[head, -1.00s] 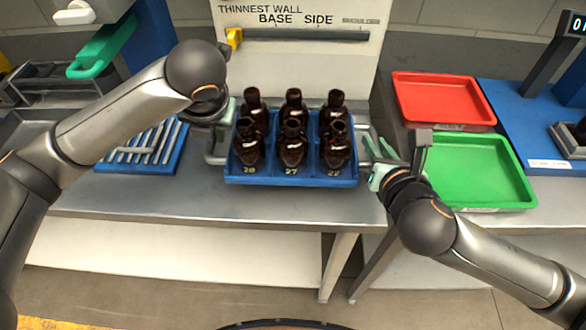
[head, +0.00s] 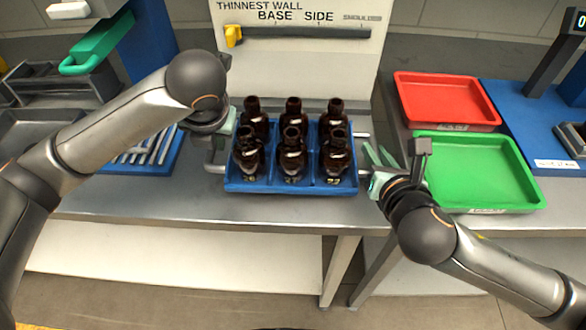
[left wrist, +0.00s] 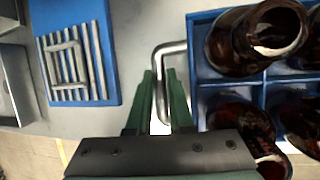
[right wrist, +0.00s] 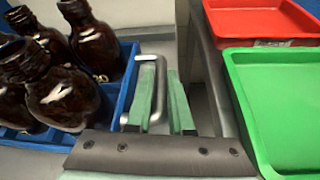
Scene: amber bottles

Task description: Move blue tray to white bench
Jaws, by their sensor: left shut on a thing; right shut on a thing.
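The blue tray (head: 290,187) is on or just above the grey bench, in the middle of the head view. It holds several upright dark amber bottles (head: 291,155) in divided compartments. My left gripper (head: 224,138) is at the tray's left metal handle; in the left wrist view its green fingers (left wrist: 165,95) are on either side of this handle (left wrist: 160,60). My right gripper (head: 374,168) is at the right handle, and in the right wrist view its fingers (right wrist: 158,100) straddle that handle (right wrist: 160,75). Both are shut on the handles. Whether the tray's underside touches the bench is hidden.
A red tray (head: 445,98) and a green tray (head: 480,170) lie on the right. A blue rack of metal rods (head: 150,150) sits left of the tray, partly behind my left arm. A white panel (head: 300,65) with a yellow slider stands behind. A gap separates the benches.

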